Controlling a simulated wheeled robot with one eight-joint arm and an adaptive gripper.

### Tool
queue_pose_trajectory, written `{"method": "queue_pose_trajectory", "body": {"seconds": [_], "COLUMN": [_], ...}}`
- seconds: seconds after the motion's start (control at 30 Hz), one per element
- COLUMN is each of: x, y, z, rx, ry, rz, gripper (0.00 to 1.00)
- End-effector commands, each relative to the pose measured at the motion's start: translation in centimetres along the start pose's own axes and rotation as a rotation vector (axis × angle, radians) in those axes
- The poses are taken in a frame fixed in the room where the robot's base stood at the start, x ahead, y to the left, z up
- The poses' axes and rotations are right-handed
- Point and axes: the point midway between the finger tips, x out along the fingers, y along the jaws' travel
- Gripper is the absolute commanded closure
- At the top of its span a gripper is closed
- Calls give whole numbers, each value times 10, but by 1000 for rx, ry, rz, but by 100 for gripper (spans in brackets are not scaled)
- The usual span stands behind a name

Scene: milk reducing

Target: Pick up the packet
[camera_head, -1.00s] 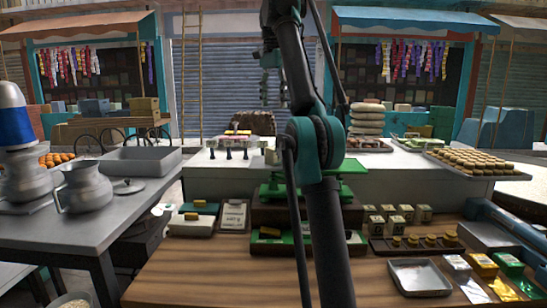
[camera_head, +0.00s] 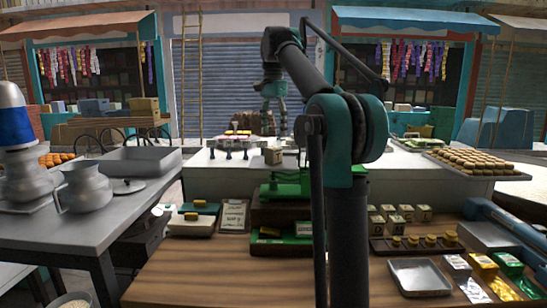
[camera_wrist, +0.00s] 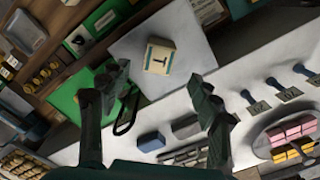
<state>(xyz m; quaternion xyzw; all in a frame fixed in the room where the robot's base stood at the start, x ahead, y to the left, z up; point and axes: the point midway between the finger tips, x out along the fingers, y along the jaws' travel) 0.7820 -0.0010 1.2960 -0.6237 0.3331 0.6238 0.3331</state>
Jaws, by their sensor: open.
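The packet is a small cream box with a dark mark on its face and a coloured band along one edge. In the wrist view the packet (camera_wrist: 158,57) sits on a light grey square surface, ahead of my fingers. In the head view the packet (camera_head: 272,157) shows near the middle, just above the green scale (camera_head: 290,185). My gripper (camera_head: 275,130) hangs above and behind it in the picture. In the wrist view my gripper (camera_wrist: 158,82) is open, its two fingers wide apart, with nothing held between them.
A metal tray (camera_head: 420,277) lies at the front right. In the wrist view, stamps (camera_wrist: 287,89) and a plate of coloured blocks (camera_wrist: 290,137) lie to the right.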

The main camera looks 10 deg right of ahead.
Motion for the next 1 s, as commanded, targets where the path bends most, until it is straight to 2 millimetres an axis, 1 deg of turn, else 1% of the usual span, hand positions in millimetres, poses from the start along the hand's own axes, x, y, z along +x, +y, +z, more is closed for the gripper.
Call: {"method": "queue_pose_trajectory", "body": {"seconds": [0.03, 0.13, 0.43, 0.7, 0.83, 1.0], "x": [8, 20, 38, 74, 82, 82], "y": [1, 0, 0, 1, 1, 1], "z": [0, 0, 0, 2, 2, 1], "rx": [0, 0, 0, 0, 0, 0], "ry": [0, 0, 0, 0, 0, 0], "rz": [0, 0, 0, 0, 0, 0], "gripper": [37, 37, 37, 37, 37, 37]}}
